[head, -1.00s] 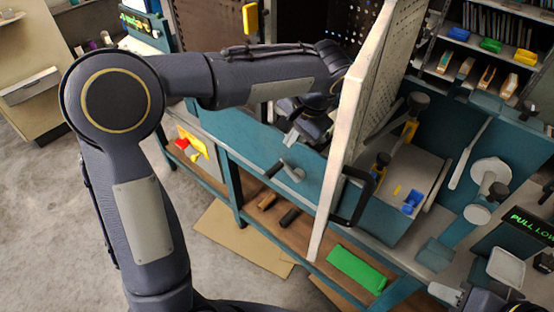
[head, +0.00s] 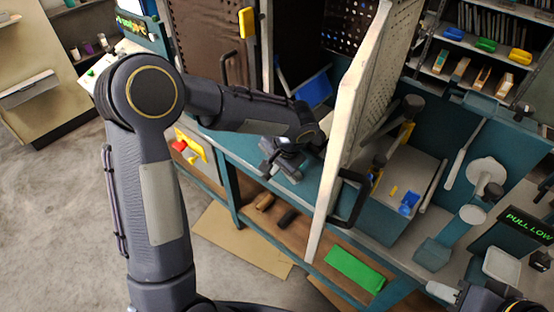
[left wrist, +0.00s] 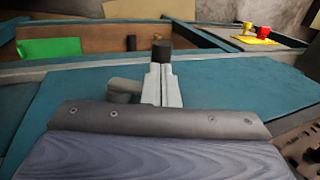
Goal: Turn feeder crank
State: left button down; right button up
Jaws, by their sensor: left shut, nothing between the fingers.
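The feeder crank has a dark handle (left wrist: 162,50) that stands up just beyond my fingertips in the left wrist view. A grey-green piece (left wrist: 125,90), perhaps the crank's arm or hub, shows left of the fingers, partly hidden. My left gripper (head: 268,168) is low over the teal bench top at the crank and covers most of it in the head view. Its pale fingers (left wrist: 160,85) are shut and empty; whether they touch the handle I cannot tell. My right gripper (head: 445,292) is at the lower right edge, mostly cut off; its jaws are unclear.
A white perforated panel (head: 345,130) stands upright just right of my left gripper. A black handle (head: 350,195) sticks out from it. A green block (head: 355,268) lies on the lower shelf. A yellow-handled lever (head: 247,22) rises behind my left arm. Bench top (left wrist: 235,85) beside the fingers is clear.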

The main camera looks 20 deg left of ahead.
pick_arm(q)
jog(key=shift+w+a, duration=0.1)
jog(key=shift+a, duration=0.1)
dwell(0.4)
jog(key=a+h+p, duration=0.1)
jog(key=f+g+h+p, duration=0.1)
jog(key=h, duration=0.1)
jog(key=shift+w+a+f, duration=0.1)
jog(key=shift+w+a, duration=0.2)
jog(key=shift+a, duration=0.05)
jog(key=shift+w+a+f+g+h+b, duration=0.2)
jog(key=shift+a+f+g+h, duration=0.15)
jog(key=shift+f+h, duration=0.5)
jog(key=shift+w+a+f+g+h+b, duration=0.1)
jog(key=shift+a+f+g+h+b, duration=0.15)
jog(key=shift+f+h, duration=0.65)
jog(key=shift+w+a+f+g+h+b, duration=0.15)
jog(key=shift+a+f+g+h, duration=0.2)
jog(key=shift+f+h, duration=0.5)
jog(key=shift+r, duration=0.1)
